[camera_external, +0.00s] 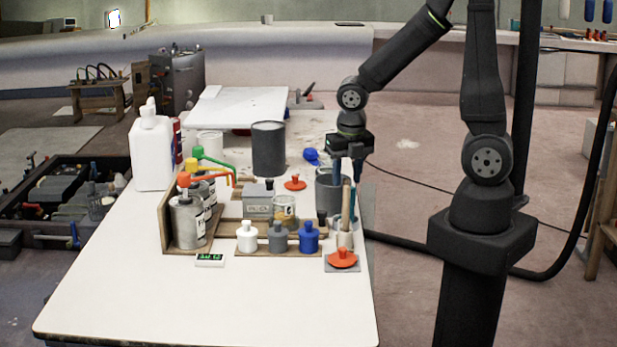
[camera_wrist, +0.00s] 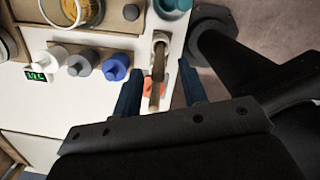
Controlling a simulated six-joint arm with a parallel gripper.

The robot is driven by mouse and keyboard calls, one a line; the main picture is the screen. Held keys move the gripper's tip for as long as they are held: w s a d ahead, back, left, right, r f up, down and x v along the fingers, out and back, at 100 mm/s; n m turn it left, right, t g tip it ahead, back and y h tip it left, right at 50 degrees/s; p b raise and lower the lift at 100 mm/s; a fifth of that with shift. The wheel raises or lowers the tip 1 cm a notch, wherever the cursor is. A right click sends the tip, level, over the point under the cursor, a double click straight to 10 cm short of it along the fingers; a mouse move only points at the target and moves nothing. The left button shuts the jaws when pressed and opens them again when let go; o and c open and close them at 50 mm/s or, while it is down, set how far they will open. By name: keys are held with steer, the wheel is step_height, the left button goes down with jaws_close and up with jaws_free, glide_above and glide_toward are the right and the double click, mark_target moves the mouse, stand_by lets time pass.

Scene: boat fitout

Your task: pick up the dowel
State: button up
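The dowel (camera_external: 346,205) is a thin tan wooden stick standing upright in a small pale holder (camera_external: 344,238) at the right edge of the table. In the wrist view the dowel (camera_wrist: 158,76) points up toward the camera, between my two dark blue fingers, with gaps on both sides. My gripper (camera_external: 347,182) is open and empty, pointing down near the dowel's top. The wrist view also shows my open gripper (camera_wrist: 160,80). The dowel's lower part is hidden by the holder.
A grey cup (camera_external: 328,194) stands close behind the dowel. White, grey and blue (camera_external: 309,237) small bottles stand to the left. The table's front (camera_external: 220,310) is clear.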

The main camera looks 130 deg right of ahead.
step_height(320, 180, down, 3)
steer(key=shift+w+f, duration=0.1)
steer(key=shift+w, duration=0.05)
steer(key=shift+d+f, duration=0.1)
steer(key=shift+f, duration=0.75)
steer(key=shift+c, duration=0.2)
jaws_close()
